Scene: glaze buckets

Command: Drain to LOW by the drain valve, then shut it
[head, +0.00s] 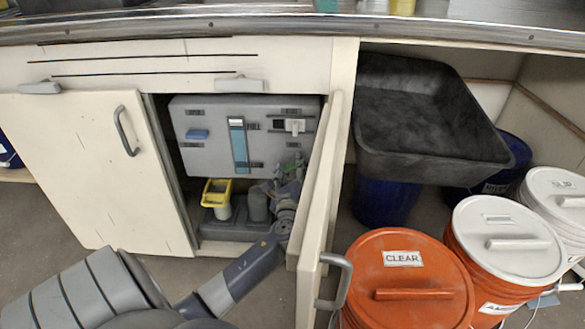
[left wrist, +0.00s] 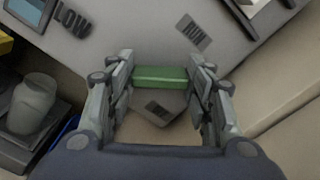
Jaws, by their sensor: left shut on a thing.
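A grey panel (head: 205,155) stands inside the open cabinet. Its tall gauge window (head: 239,148) is blue over most of its height. A LOW label (left wrist: 72,18) shows in the left wrist view beside the window's lower end (left wrist: 28,10). My left gripper (head: 291,170) is at the panel's lower right, shut on the green valve handle (left wrist: 160,77). The handle lies crosswise between both fingertips, below a small dark label (left wrist: 192,33). My fingers hide most of the handle in the head view. My right gripper is out of view.
A yellow container (head: 216,187) stands below the panel. The open cabinet door (head: 318,190) is close to the right of my left arm. A black basin (head: 425,120), an orange CLEAR bucket (head: 405,270) and white-lidded buckets (head: 505,230) stand at right.

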